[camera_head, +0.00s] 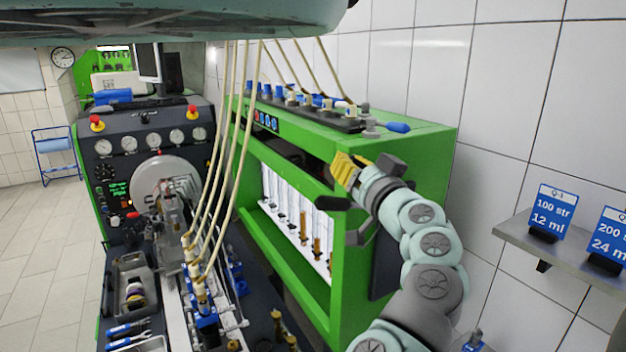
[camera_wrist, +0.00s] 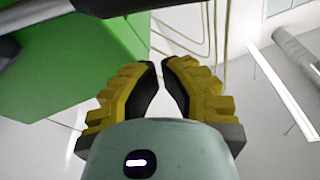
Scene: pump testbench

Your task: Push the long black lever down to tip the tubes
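The green test cabinet (camera_head: 335,265) holds a row of upright tubes (camera_head: 290,215) in its front opening; a few hold amber liquid. A dark, elongated bar (camera_head: 334,203), which looks like the black lever, sticks out at the cabinet's right end, just below my gripper; my arm hides part of it. A dark bar (camera_wrist: 120,6) crosses the top of the wrist view; I cannot tell if it is the same one. My gripper (camera_head: 343,170) has yellow fingers at the cabinet's upper right corner. In the wrist view its fingertips (camera_wrist: 161,64) are a little apart, with nothing between them.
Pale hoses (camera_head: 225,160) hang in front of the cabinet down to the bench. A blue-handled part (camera_head: 397,128) sits on the cabinet top, above my gripper. The tiled wall and a shelf (camera_head: 520,232) with blue signs are at right. Open floor lies at far left.

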